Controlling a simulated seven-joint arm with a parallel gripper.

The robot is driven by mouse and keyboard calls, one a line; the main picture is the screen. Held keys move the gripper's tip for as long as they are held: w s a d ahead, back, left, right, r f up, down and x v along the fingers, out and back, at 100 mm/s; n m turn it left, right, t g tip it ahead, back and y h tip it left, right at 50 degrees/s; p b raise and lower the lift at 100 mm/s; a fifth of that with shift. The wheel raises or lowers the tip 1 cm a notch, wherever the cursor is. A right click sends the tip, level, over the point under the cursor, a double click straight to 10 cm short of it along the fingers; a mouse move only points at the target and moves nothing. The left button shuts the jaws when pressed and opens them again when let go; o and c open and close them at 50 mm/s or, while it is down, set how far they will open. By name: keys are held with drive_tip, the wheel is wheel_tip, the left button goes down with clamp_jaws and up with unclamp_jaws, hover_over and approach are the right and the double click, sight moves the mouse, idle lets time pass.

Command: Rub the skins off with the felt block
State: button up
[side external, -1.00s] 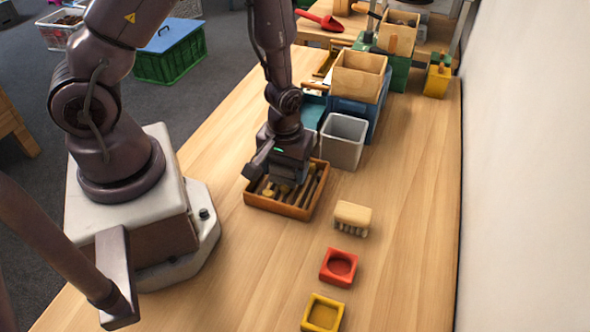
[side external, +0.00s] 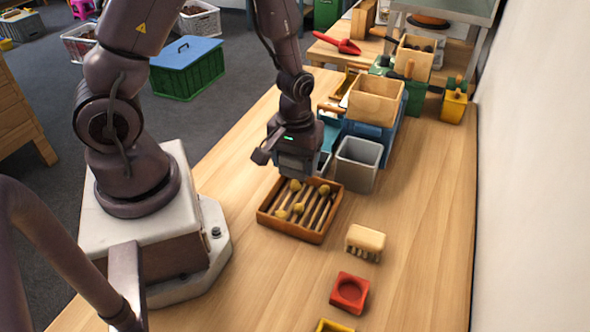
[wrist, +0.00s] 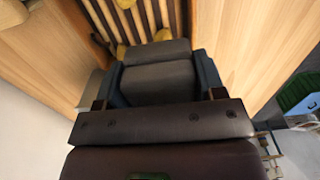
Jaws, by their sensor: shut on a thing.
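My gripper (side external: 297,172) is shut on a dark grey block (wrist: 156,82), the felt block by its look, seen between the fingers in the wrist view. In the side view the gripper hangs at the far edge of a shallow brown wooden tray (side external: 265,216). Whether the block touches the tray cannot be told. The tray has dark slats with several yellowish chestnuts (side external: 297,185) lying on them. In the wrist view slats and a few chestnuts (wrist: 164,34) show just beyond the block, which hides the rest.
A grey bin (side external: 357,163), a blue crate with a wooden box (side external: 376,100) on it, and a teal container stand behind the tray. A pale bristled block (side external: 365,240), a red dish (side external: 349,291) and a yellow dish (side external: 335,326) lie in front. The right side of the table is clear.

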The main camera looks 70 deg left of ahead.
drive_tip(key=shift+r, duration=1.8)
drive_tip(key=shift+f, duration=0.1)
